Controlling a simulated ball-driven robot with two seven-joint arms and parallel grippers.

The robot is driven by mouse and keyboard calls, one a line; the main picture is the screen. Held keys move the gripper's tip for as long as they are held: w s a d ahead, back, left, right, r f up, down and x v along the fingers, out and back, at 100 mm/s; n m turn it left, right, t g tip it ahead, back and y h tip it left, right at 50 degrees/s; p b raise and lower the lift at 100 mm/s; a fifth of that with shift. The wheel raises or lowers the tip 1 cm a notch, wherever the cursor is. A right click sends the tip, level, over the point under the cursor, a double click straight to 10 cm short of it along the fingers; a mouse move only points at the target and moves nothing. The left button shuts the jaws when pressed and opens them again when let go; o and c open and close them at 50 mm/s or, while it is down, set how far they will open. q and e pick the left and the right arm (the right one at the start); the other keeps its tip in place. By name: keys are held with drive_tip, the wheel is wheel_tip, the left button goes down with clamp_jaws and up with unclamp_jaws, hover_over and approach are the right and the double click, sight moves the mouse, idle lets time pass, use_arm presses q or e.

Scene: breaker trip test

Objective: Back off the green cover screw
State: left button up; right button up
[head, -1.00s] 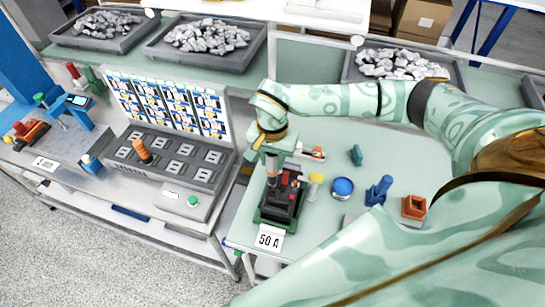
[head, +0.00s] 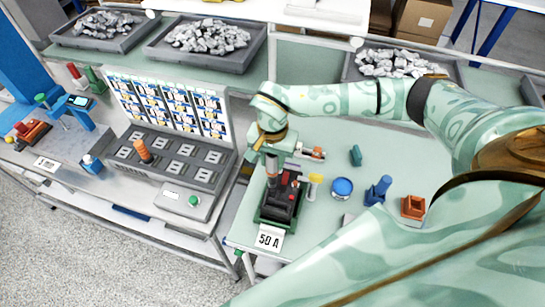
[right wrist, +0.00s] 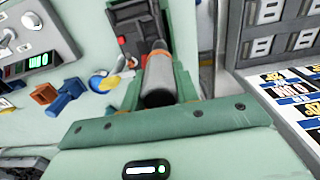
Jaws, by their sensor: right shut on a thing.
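My right gripper (head: 272,153) is above the left part of the black breaker (head: 283,203). It is shut on a grey driver with an orange band (right wrist: 158,78), which points down at the breaker. The breaker sits in a dark green holder (head: 262,217) with a white 50 A label (head: 269,239) in front. Red parts show on its top, also in the right wrist view (right wrist: 123,40). I cannot make out the green cover screw; the driver and fingers hide that part. Whether the driver tip touches a screw cannot be told. My left gripper is not in view.
Right of the breaker stand a yellow-topped piece (head: 315,180), a blue round tin (head: 342,188), a blue stand (head: 379,190) and an orange square holder (head: 413,207). A grey socket panel (head: 168,157) with a picture board (head: 165,103) is to the left.

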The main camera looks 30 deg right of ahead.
drive_tip(key=shift+f+b, duration=0.4)
drive_tip(key=shift+f, duration=0.2)
idle(0.6)
drive_tip(key=shift+s, duration=0.1)
idle(1.0)
drive_tip(key=shift+r+p, duration=2.9)
drive_tip(key=shift+r, duration=0.15)
